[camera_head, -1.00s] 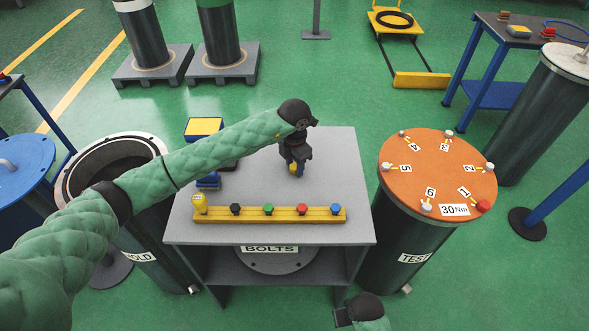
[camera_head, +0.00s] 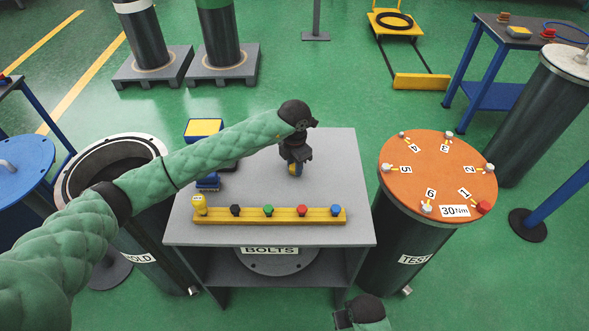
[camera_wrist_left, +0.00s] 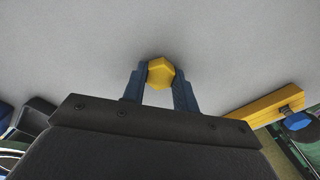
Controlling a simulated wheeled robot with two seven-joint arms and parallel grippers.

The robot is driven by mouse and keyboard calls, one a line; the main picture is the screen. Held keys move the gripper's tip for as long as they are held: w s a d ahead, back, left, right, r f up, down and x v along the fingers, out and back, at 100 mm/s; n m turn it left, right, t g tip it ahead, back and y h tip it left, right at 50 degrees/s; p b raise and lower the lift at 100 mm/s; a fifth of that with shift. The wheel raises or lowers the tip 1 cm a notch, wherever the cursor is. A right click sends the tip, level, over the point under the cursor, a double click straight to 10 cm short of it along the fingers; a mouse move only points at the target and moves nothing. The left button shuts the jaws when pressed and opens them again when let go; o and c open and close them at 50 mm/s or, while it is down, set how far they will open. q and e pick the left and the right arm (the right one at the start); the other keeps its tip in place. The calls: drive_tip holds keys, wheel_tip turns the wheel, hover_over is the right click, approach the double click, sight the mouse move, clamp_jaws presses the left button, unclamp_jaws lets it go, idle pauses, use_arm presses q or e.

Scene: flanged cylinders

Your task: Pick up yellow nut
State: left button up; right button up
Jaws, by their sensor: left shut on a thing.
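The yellow nut (camera_wrist_left: 161,73) sits between the two blue fingertips of my left gripper (camera_wrist_left: 160,84) in the left wrist view. The fingers are shut on it from both sides. In the head view my left gripper (camera_head: 295,170) points down over the grey bench top, behind the yellow rail. Only a little yellow shows between its fingers there, and I cannot tell whether the nut touches the bench. My right gripper (camera_head: 343,318) is at the bottom edge, in front of the bench; its fingers are not clear.
The yellow rail (camera_head: 270,217) holds black, green, red and blue pieces and a yellow one at its left end. A blue tool (camera_head: 208,183) lies left on the grey bench (camera_head: 335,190). The orange-topped TEST drum (camera_head: 437,178) stands right, the open HOLD drum (camera_head: 88,160) left.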

use_arm(q)
drive_tip(key=shift+r+p, duration=0.35)
drive_tip(key=shift+r, duration=1.55)
